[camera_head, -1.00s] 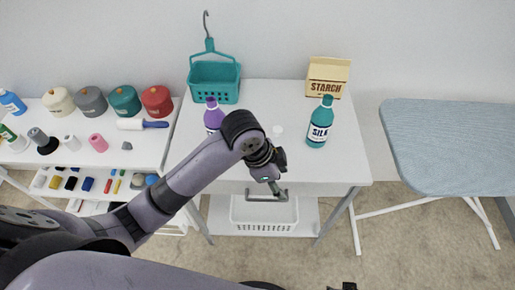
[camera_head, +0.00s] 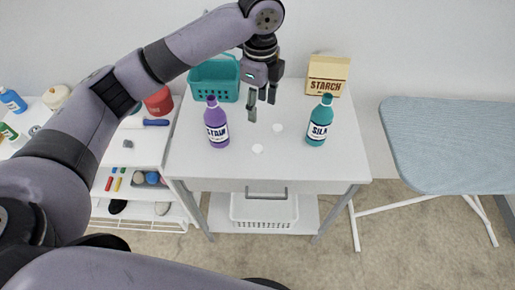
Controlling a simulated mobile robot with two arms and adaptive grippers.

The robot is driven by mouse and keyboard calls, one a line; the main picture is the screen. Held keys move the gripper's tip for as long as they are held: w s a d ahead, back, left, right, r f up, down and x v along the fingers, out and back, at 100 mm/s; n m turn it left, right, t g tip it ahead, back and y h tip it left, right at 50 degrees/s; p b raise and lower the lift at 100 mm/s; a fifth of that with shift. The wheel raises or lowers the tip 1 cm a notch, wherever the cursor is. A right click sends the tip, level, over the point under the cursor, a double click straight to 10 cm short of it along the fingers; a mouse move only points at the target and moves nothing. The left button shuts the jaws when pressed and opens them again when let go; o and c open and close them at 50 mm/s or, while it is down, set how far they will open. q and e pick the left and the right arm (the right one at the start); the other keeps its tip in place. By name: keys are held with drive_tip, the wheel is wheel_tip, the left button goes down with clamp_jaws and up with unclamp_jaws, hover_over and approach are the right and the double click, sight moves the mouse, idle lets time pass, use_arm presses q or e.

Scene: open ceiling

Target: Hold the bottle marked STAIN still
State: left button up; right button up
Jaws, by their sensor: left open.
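The purple bottle marked STAIN (camera_head: 217,124) stands upright on the left half of the white table (camera_head: 190,168). My left gripper (camera_head: 261,109) is open and empty, pointing down over the table to the right of the bottle and apart from it. My left arm arches in from the left above the side shelf. A teal bottle marked SILK (camera_head: 319,122) stands upright on the right half of the table. My right gripper does not show.
A teal basket (camera_head: 229,88) and a STARCH box (camera_head: 327,76) stand at the table's back. Two small white discs (camera_head: 258,149) lie mid-table. A white basket (camera_head: 264,212) sits below. An ironing board (camera_head: 450,145) stands right. The table's front is clear.

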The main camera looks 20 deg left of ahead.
use_arm(q)
drive_tip(key=p, duration=0.1)
hover_over(258, 148)
drive_tip(key=f, duration=1.2)
drive_tip(key=shift+d+f, duration=0.1)
drive_tip(key=shift+d, duration=0.1)
drive_tip(key=shift+a+f+p, duration=0.2)
drive_tip(key=shift+f+p, duration=0.5)
drive_tip(key=shift+f, duration=1.9)
drive_tip(key=shift+c, duration=0.2)
drive_tip(key=c, duration=0.8)
